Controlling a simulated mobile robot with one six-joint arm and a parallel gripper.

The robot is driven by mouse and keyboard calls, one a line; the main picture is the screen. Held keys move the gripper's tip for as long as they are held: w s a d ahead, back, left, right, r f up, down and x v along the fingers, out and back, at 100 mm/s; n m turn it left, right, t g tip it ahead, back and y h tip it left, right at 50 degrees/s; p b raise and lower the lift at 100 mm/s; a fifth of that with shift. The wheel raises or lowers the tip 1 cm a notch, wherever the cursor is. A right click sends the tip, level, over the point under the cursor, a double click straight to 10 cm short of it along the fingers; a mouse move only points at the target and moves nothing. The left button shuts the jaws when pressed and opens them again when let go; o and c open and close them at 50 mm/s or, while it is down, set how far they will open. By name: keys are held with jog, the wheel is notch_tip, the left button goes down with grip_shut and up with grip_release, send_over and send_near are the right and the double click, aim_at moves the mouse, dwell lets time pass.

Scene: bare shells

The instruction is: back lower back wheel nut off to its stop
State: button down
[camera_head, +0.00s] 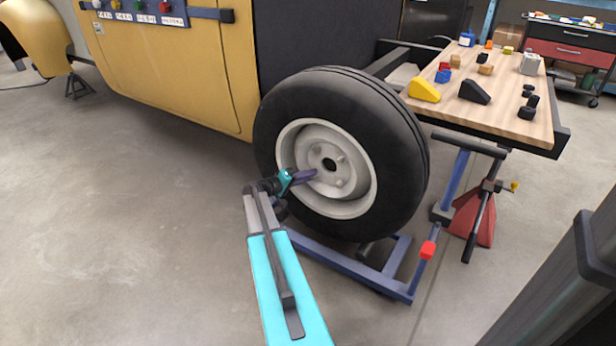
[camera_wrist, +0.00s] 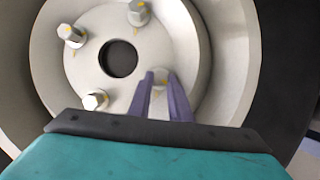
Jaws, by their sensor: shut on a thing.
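The wheel (camera_head: 404,150) has a black tyre and a pale rim (camera_head: 352,207) with a dark centre hole, which also shows in the wrist view (camera_wrist: 118,59). My gripper (camera_head: 313,173) reaches the hub at the lower left of the hole in the head view. In the wrist view, the purple fingers of my gripper (camera_wrist: 160,82) stand on either side of a wheel nut (camera_wrist: 158,77) and are shut on it. The fingers partly hide the nut, so how far out it is cannot be told. Other nuts (camera_wrist: 95,99), (camera_wrist: 72,35), (camera_wrist: 138,12) sit around the hole, apart from my gripper.
A blue wheel stand (camera_head: 345,260) is under the wheel. A wooden bench (camera_head: 500,112) with several small blocks stands to the right, beside a red jack stand (camera_head: 470,220). The yellow vehicle body (camera_head: 170,70) is at the left.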

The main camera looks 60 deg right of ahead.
jog(key=n+h+p, duration=0.1)
jog(key=n, duration=0.2)
jog(key=n+h+p, duration=0.1)
jog(key=n+p, duration=0.1)
jog(key=n, duration=0.2)
jog(key=f+n+h+p, duration=0.1)
jog(key=n+h, duration=0.1)
jog(key=n, duration=0.2)
jog(key=shift+d+g, duration=0.1)
jog(key=shift+g, duration=0.3)
jog(key=shift+n, duration=0.3)
jog(key=c, duration=1.6)
grip_release()
jog(key=p+v, duration=0.1)
jog(key=v, duration=0.3)
jog(key=p+v, duration=0.1)
jog(key=v, duration=0.4)
jog(key=p+v, duration=0.1)
jog(key=v, duration=0.4)
jog(key=shift+f, duration=0.25)
jog(key=shift+d, duration=0.1)
